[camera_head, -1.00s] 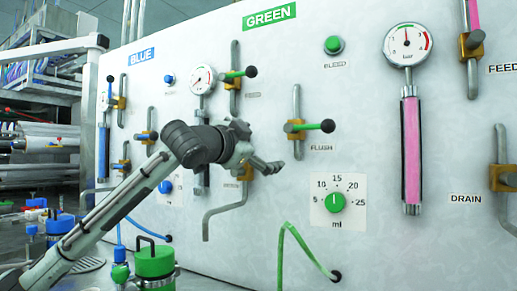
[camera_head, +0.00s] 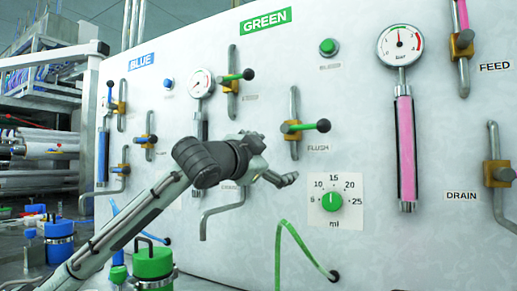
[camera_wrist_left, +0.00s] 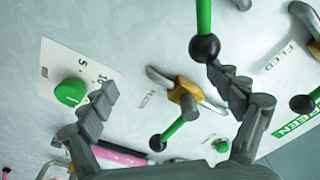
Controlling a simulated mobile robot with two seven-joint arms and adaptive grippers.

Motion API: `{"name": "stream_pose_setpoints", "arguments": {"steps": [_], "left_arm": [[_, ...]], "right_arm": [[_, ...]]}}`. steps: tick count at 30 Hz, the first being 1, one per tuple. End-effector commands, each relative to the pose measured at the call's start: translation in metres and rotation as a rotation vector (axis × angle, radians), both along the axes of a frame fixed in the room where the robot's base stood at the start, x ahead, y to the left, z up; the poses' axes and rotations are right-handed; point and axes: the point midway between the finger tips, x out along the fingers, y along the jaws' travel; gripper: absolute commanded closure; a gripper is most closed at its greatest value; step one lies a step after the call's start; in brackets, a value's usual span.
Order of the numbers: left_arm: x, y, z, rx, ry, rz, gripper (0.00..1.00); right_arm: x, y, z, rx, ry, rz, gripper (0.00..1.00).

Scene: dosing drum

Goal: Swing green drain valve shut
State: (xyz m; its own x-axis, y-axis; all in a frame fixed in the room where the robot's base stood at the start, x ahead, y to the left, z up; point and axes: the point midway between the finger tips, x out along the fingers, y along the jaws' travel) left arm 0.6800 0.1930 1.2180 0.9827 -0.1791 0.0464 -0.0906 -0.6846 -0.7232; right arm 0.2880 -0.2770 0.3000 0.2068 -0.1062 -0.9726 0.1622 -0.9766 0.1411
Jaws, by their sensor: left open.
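The green drain valve is mostly hidden behind my left gripper (camera_head: 276,160) in the head view; its bent outlet pipe (camera_head: 222,210) shows below. In the left wrist view a green lever (camera_wrist_left: 204,16) with a black ball end (camera_wrist_left: 205,47) comes down from the top edge and looks like the drain valve's handle. The ball is close to the right-hand finger in the picture. My left gripper (camera_wrist_left: 163,82) is open, its fingers spread wide with nothing held. I cannot tell whether a finger touches the ball. My right gripper is not in view.
The green flush valve (camera_head: 293,128) and the dosing dial (camera_head: 332,202) are close to the gripper on the panel. The green feed valve (camera_head: 232,85) is above. A green hose (camera_head: 284,240) and a green-lidded canister (camera_head: 153,262) are below.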

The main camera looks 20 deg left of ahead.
Motion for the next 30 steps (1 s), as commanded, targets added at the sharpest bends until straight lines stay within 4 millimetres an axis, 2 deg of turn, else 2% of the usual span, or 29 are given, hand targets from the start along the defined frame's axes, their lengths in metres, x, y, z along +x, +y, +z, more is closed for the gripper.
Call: {"name": "stream_pose_setpoints", "arguments": {"steps": [1,8,18,30], "left_arm": [[0.012,0.018,-0.031,-0.009,0.066,0.051,0.03],[0.011,0.017,-0.035,-0.008,0.063,0.053,0.03],[0.011,0.017,-0.054,-0.007,0.059,0.056,0.03],[0.009,0.014,-0.047,-0.007,0.048,0.046,0.03]], "right_arm": [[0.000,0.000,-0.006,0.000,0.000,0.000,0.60],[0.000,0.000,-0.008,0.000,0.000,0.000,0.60],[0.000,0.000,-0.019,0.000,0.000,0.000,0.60],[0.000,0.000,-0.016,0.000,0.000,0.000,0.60]]}}
